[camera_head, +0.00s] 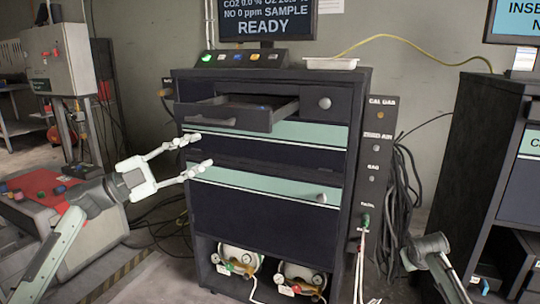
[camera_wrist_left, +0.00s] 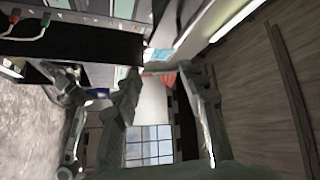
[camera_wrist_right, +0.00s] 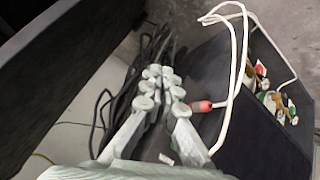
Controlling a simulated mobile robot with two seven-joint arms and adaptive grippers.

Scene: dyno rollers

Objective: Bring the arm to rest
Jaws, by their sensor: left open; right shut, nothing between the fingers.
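My left arm comes in from the left in the head view. Its white gripper (camera_head: 192,155) is open and empty, in front of the dark cabinet with its fingers towards the drawer fronts. In the left wrist view the two fingers (camera_wrist_left: 165,85) stand apart with nothing between them. My right arm (camera_head: 435,262) shows at the lower right of the head view, its gripper out of frame or hidden there. In the right wrist view the right gripper (camera_wrist_right: 163,80) is shut and empty, its fingertips together above dark cables.
The cabinet's top drawer (camera_head: 240,113) is pulled out. A white tray (camera_head: 331,63) and a monitor (camera_head: 268,20) stand on top. Gas regulators (camera_head: 240,260) sit in the bottom bay. Cables (camera_head: 400,200) hang between this cabinet and the right-hand one (camera_head: 470,150). A red-topped unit (camera_head: 40,190) stands left.

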